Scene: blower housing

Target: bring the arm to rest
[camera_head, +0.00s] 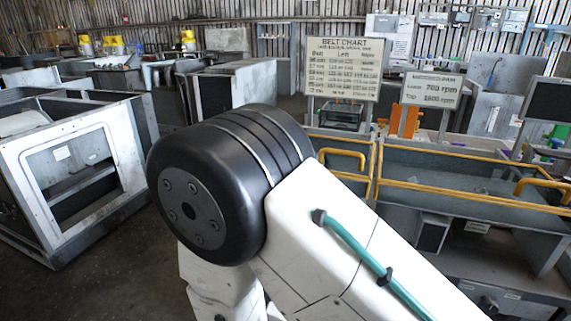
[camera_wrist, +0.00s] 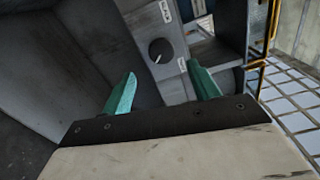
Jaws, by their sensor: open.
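My gripper (camera_wrist: 162,92) shows in the wrist view with its two green fingers spread apart and nothing between them. Beyond the fingers is a grey metal panel with a round dark knob (camera_wrist: 159,50), apart from the fingertips as far as I can tell. In the head view, my arm's white links and large black joint fill the middle and lower right. My gripper is not visible in the head view.
A grey metal housing (camera_head: 134,150) with an open window stands at the left. A workbench with yellow rails (camera_head: 470,196) is at the right, behind my arm. A belt chart sign (camera_head: 343,69) and a smaller rpm sign (camera_head: 432,90) stand behind. Dark floor (camera_head: 110,275) shows free at lower left.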

